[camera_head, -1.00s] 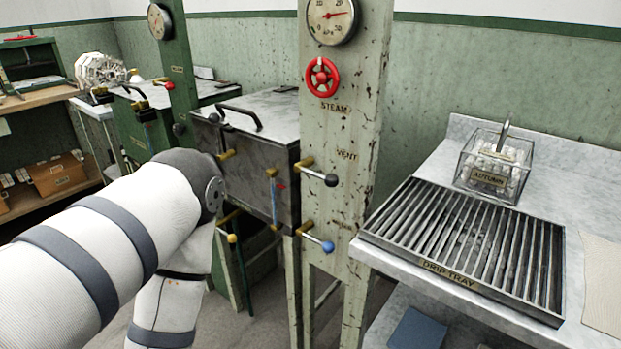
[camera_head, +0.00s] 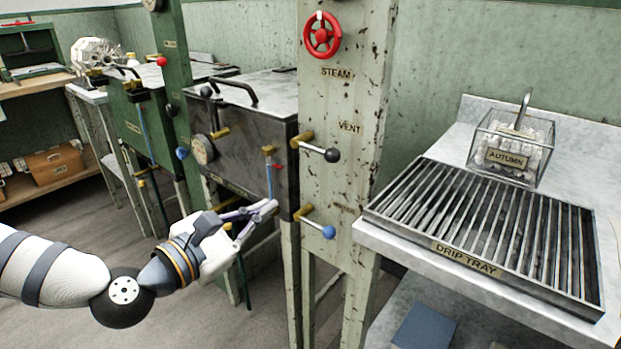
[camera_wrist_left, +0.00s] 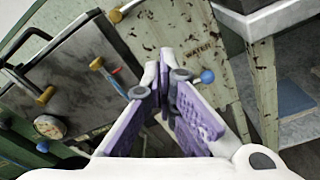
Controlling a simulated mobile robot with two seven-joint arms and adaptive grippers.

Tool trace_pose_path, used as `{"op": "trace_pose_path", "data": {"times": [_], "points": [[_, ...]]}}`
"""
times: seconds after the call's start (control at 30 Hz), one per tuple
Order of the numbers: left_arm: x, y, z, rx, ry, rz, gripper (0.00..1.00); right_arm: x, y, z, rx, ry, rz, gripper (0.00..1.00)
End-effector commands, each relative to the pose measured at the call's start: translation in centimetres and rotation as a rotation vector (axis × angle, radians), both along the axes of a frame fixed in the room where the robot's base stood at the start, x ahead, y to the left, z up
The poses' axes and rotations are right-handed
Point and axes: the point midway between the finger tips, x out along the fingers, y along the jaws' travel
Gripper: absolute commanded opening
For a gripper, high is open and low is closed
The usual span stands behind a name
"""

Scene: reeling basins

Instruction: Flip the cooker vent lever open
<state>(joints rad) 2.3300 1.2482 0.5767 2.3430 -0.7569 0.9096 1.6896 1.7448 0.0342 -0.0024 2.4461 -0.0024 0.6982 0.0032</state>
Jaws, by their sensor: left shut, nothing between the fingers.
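The cooker (camera_head: 240,140) is a dark metal box left of the post. My left gripper (camera_head: 270,208) is shut and empty, below and left of the vent lever, apart from it. My right gripper is not in view.
A blue-knobbed lever (camera_head: 318,227) sits lower on the post, close right of my left gripper. A gauge tube (camera_head: 269,172) stands on the cooker's front. The red steam wheel (camera_head: 322,36) is above. A drip tray (camera_head: 466,250) lies on the right counter.

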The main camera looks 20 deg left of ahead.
Motion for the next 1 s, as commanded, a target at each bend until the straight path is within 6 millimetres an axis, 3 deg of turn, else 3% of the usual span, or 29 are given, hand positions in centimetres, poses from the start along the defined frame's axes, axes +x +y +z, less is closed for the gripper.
{"op": "trace_pose_path", "data": {"times": [0.27,0.7,0.8,1.0], "points": [[1.1,-0.5,-0.3,0.004,0.004,-0.003,0.00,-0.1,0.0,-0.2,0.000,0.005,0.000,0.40],[9.7,-3.5,-0.4,0.005,0.002,-0.004,0.00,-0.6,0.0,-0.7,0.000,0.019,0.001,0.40],[9.8,-4.4,1.8,0.003,-0.005,-0.005,0.00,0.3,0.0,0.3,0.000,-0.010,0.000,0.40],[10.0,-5.3,2.8,0.003,0.000,-0.002,0.00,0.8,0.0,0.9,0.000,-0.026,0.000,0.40]]}}
